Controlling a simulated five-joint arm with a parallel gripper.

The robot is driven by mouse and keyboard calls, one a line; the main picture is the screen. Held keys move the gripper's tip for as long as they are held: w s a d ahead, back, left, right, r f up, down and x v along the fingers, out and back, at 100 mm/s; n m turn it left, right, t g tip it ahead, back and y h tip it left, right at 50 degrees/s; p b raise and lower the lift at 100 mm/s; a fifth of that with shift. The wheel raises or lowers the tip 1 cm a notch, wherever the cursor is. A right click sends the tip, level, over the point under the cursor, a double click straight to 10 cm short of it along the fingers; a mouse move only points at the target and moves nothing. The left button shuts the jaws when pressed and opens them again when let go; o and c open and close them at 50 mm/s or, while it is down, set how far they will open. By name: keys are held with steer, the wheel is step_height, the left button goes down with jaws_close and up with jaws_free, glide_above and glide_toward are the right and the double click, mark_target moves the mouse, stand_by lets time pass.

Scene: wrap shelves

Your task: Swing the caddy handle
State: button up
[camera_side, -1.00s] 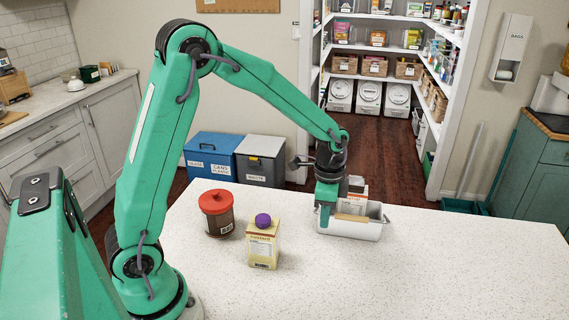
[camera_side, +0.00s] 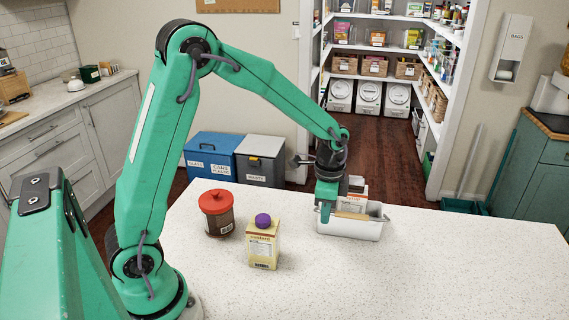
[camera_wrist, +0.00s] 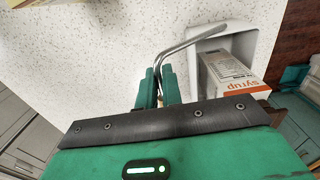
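The caddy (camera_side: 350,232) is a white open tub on the counter with a wire handle and a tan wooden grip (camera_side: 351,215). The grip lies low across the caddy's near side. In the wrist view the caddy (camera_wrist: 240,42) is at upper right, and its bent metal handle (camera_wrist: 190,40) runs down to my gripper (camera_wrist: 159,84). The handle's bend sits between my two green fingers, which look closed on it. In the side view my gripper (camera_side: 325,212) points down at the caddy's left end. A white and orange syrup box (camera_wrist: 230,75) stands inside the caddy.
A brown jar with a red lid (camera_side: 217,213) and a yellow carton with a purple cap (camera_side: 263,243) stand left of the caddy. The counter (camera_side: 450,270) is clear in front and to the right. Its back edge runs close behind the caddy.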

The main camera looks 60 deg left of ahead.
steer(key=shift+w+a+r, duration=0.3)
steer(key=shift+r, duration=0.2)
steer(key=shift+w+a+r, duration=0.25)
steer(key=shift+r, duration=0.25)
steer(key=shift+w+a+r, duration=0.1)
steer(key=shift+a+r, duration=0.05)
steer(key=shift+w+a+r, duration=0.65)
steer(key=shift+w+a, duration=0.05)
stand_by(0.3)
steer(key=shift+a+r, duration=0.1)
stand_by(0.4)
steer(key=shift+w+a+r, duration=0.1)
steer(key=shift+w+a, duration=0.05)
steer(key=shift+w, duration=0.1)
steer(key=shift+w+a+r, duration=0.45)
steer(key=shift+w+a, duration=0.35)
steer(key=shift+a, duration=0.05)
stand_by(0.4)
